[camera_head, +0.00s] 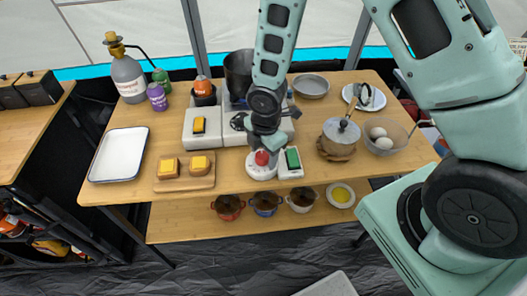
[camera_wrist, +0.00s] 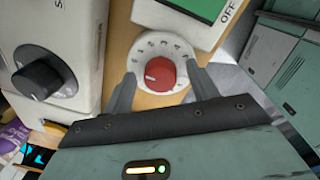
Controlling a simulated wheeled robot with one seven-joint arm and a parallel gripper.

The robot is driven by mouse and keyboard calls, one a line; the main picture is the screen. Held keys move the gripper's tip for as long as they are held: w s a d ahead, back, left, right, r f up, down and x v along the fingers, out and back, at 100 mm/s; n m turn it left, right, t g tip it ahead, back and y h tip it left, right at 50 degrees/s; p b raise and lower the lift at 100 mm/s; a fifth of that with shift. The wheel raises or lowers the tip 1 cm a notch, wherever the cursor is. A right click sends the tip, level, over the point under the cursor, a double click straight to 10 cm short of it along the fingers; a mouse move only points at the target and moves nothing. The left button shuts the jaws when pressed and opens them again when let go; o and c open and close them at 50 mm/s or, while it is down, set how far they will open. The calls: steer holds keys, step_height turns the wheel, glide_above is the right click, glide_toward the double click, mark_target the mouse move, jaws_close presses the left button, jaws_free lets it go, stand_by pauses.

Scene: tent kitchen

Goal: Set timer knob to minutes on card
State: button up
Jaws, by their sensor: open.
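The timer is a white round dial with a red knob (camera_head: 262,158) on the wooden table's front edge. In the wrist view the red knob (camera_wrist: 160,74) sits in the middle of the white dial (camera_wrist: 143,40), which has numbers around its rim. My gripper (camera_wrist: 160,80) is open, with one finger on each side of the knob and a gap showing on both sides. In the head view my gripper (camera_head: 265,142) is over the timer and partly hides it. I cannot read the knob's exact setting. I cannot make out a card with minutes in either view.
A white panel with a green switch (camera_head: 292,159) stands right beside the timer, marked OFF in the wrist view. A stove with a black knob (camera_wrist: 37,82) is on the left.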

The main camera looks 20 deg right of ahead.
steer(key=c, duration=1)
